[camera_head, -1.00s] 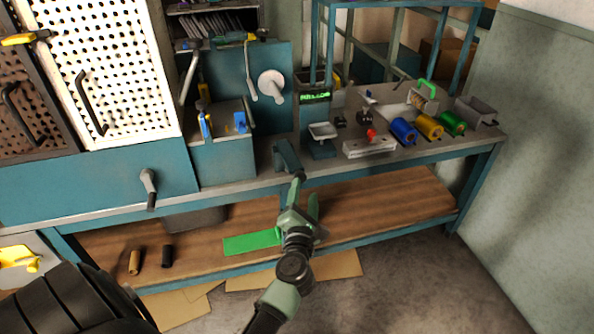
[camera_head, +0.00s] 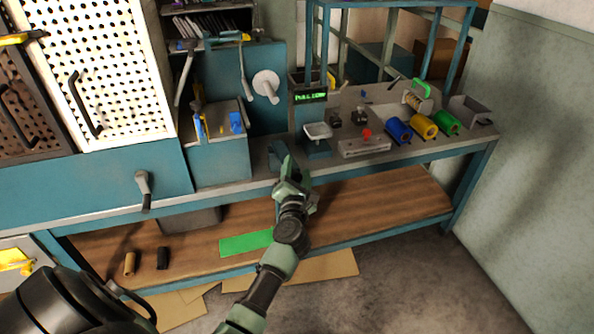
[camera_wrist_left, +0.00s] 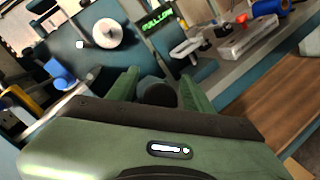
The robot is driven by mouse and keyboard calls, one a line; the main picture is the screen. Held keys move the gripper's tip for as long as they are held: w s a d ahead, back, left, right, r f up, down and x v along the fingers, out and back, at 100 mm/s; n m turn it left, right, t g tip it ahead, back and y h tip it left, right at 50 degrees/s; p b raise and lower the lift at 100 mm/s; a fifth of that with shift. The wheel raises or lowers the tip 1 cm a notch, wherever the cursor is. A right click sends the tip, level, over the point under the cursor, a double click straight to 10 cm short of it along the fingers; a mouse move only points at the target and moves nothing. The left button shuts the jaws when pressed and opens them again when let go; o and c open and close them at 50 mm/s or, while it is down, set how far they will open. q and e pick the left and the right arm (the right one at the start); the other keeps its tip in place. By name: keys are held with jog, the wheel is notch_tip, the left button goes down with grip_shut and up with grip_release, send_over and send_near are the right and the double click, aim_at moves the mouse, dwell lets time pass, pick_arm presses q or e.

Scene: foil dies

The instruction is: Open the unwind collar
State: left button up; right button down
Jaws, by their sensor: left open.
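My left gripper (camera_head: 291,174) is open at the front edge of the bench, in front of a small teal bracket (camera_head: 278,154). In the left wrist view, its two green fingers (camera_wrist_left: 158,88) stand on either side of a dark round piece (camera_wrist_left: 160,95). This may be the unwind collar, but I cannot tell for sure, nor whether the fingers touch it. A pale disc (camera_head: 266,83) on the teal machine panel also shows in the left wrist view (camera_wrist_left: 108,33). My right gripper is not in view.
A display with green text (camera_head: 310,97) and a small pale tray (camera_head: 317,131) stand behind the gripper. Blue (camera_head: 397,131), yellow (camera_head: 424,126) and green rolls (camera_head: 446,122) lie to the right. A crank handle (camera_head: 145,190) sticks out at the left.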

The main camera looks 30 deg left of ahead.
pick_arm(q)
grip_shut()
dwell(1.3)
